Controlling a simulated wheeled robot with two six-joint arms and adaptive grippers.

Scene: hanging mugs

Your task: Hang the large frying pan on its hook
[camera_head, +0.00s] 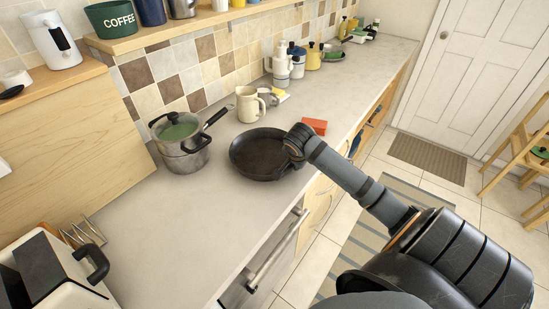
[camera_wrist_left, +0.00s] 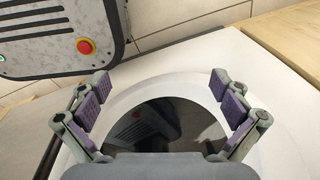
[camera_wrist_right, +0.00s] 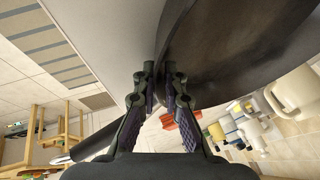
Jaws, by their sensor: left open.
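The large frying pan (camera_head: 258,152) is black and lies on the grey counter, its open side up. My right gripper (camera_head: 296,144) is at its right rim. In the right wrist view the fingers (camera_wrist_right: 160,82) are close together with the pan wall (camera_wrist_right: 235,45) between their tips, so they appear shut on the rim. I cannot make out a hook in any view.
A lidded pot (camera_head: 181,140) and a cream mug (camera_head: 249,104) stand left of and behind the pan. A red sponge (camera_head: 314,126) lies just beyond it. A toaster (camera_head: 45,275) is at front left. A shelf (camera_head: 170,28) runs along the tiled wall. Counter in front is clear.

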